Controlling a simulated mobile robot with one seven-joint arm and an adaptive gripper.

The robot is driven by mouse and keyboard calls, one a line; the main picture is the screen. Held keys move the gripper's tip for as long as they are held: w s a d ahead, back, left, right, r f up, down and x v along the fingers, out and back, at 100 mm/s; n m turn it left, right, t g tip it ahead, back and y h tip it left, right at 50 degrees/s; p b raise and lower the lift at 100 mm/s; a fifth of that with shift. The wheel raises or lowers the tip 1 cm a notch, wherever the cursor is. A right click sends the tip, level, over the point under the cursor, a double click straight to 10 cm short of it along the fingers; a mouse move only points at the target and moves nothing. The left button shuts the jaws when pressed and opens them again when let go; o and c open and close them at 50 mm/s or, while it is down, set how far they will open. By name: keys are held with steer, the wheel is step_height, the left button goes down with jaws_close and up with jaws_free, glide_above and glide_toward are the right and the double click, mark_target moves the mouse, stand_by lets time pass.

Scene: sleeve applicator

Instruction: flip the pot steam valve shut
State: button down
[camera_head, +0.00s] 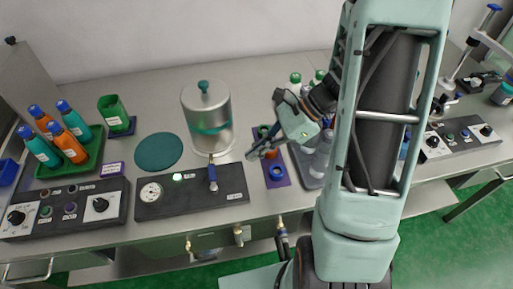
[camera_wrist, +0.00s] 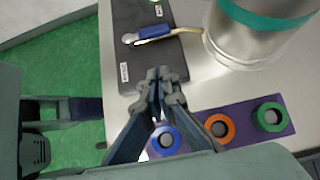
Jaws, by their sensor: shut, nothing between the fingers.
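A steel pot (camera_head: 207,103) with a teal band and teal lid knob stands upright behind a black panel (camera_head: 165,205). The panel carries a valve with a blue lever (camera_head: 212,174); the lever stands roughly upright in the head view. The wrist view shows the blue lever (camera_wrist: 155,31) lying across the panel, with a pale pipe running towards the pot (camera_wrist: 245,50). My gripper (camera_head: 252,154) is shut and empty, right of the lever and apart from it. In the wrist view my gripper's fingertips (camera_wrist: 160,74) overlap the panel's near end.
A purple strip (camera_wrist: 246,118) with blue, orange and green rings lies beside my gripper. A round teal mat (camera_head: 158,152) lies left of the pot. A green tray (camera_head: 86,166) of bottles and another control panel (camera_head: 70,222) stand farther left. Bottles stand behind my arm.

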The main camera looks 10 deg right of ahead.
mark_target(213, 178)
steer(key=x, duration=0.6)
steer(key=shift+s, duration=0.1)
steer(key=shift+a, duration=1.95)
